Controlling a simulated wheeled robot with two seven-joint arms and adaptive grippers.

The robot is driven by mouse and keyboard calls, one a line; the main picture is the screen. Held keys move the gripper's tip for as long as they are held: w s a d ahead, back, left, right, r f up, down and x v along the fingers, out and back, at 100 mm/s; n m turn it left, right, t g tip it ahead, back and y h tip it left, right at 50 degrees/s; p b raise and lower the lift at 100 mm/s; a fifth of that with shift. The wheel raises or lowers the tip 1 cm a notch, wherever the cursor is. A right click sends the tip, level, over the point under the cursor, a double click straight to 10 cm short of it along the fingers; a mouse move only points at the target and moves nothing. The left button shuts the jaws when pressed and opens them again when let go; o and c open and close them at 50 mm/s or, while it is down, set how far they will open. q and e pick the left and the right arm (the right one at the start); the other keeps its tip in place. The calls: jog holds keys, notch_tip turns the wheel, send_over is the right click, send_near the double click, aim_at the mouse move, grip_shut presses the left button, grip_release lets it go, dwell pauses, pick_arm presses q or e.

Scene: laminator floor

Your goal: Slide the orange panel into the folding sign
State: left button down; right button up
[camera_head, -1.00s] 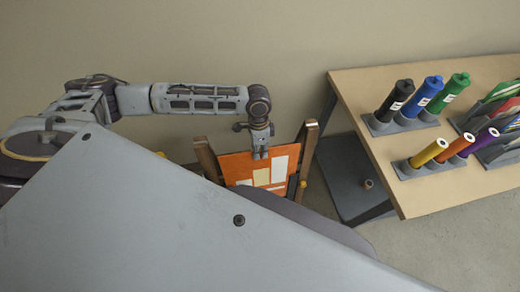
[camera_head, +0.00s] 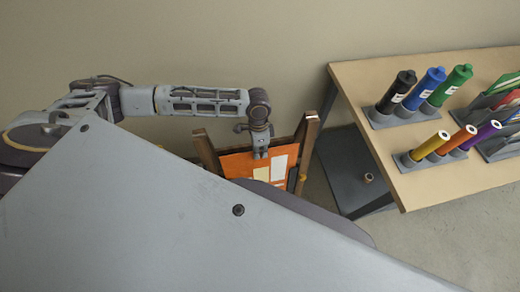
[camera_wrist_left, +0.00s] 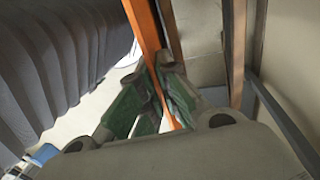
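The orange panel (camera_head: 237,165) with white and pale yellow patches stands upright between the wooden posts of the folding sign (camera_head: 305,150). The grey body in front hides its lower part, so I cannot tell how deep it sits. My left gripper (camera_head: 260,155) is at the panel's top edge. In the left wrist view the green-padded fingers of the left gripper (camera_wrist_left: 156,75) lie on either side of the orange panel's thin edge (camera_wrist_left: 143,22) and appear closed on it. A wooden post of the sign (camera_wrist_left: 238,45) runs beside them. My right gripper is not in view.
A wooden table (camera_head: 375,90) at the right holds black, blue, green, yellow, orange and purple cylinders in grey holders. A dark grey base (camera_head: 345,170) lies beneath its left side. A plain wall stands close behind the sign.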

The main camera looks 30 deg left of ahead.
aim_at(261, 163)
pick_arm(q)
jog(key=shift+s+d+f+b, duration=0.15)
jog(key=shift+f+b, duration=0.1)
jog(key=shift+f, duration=0.7)
jog(key=shift+s+d+f+b, duration=0.1)
jog(key=shift+s+f+b, duration=0.1)
jog(key=shift+f, duration=0.75)
jog(key=shift+s+d+f+b, duration=0.15)
jog(key=shift+f+b, duration=0.1)
jog(key=shift+f, duration=0.7)
jog(key=c, duration=1.6)
grip_release()
jog(key=shift+o, duration=0.2)
jog(key=shift+w+a, duration=0.1)
notch_tip(261, 163, up, 12)
jog(key=w+a, duration=0.1)
jog(key=shift+w, duration=0.35)
jog(key=shift+a+f, duration=0.1)
jog(key=shift+f, duration=0.05)
